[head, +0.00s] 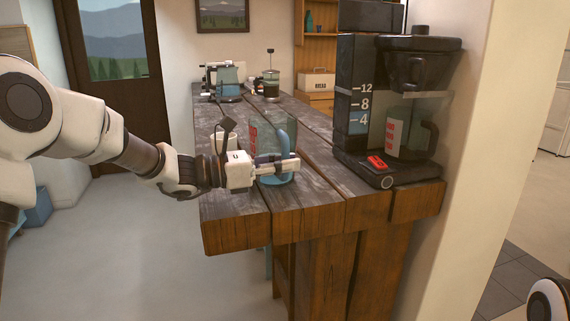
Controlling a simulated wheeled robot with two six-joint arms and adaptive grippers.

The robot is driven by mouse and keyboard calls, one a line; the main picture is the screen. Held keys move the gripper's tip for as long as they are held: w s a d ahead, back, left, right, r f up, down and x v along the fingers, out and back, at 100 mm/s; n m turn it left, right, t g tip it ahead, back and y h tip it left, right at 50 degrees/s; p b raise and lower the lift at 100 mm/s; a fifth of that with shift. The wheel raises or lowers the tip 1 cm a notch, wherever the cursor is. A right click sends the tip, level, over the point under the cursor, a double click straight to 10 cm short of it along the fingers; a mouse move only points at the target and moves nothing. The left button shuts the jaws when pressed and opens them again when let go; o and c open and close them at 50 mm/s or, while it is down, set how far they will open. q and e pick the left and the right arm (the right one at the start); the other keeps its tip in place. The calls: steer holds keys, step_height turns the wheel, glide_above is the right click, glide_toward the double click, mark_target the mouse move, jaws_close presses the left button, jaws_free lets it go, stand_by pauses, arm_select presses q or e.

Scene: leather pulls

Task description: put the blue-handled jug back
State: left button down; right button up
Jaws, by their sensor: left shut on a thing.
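The blue-handled jug (284,133) is a clear jug with red marking, a blue handle and a blue base. It is at the front part of the wooden counter. My left gripper (284,164) reaches in from the left and is shut on the jug's handle. The jug looks upright; I cannot tell whether its base touches the counter. The black coffee maker (352,160) stands to the right, with a black-handled jug (396,136) inside it. My right gripper is out of view.
A pale cup (219,142) stands behind my left gripper. A second machine with a bluish tank (228,80) and a French press (271,86) stand at the counter's far end. A red switch (377,162) is on the coffee maker's base. The counter's middle is mostly clear.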

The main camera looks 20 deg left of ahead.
arm_select(q)
steer(key=shift+s, duration=0.1)
steer(key=c, duration=1.1)
jaws_free()
steer(key=shift+r, duration=0.15)
steer(key=v, duration=1.1)
steer(key=shift+s+a, duration=0.3)
steer(key=shift+a, duration=0.05)
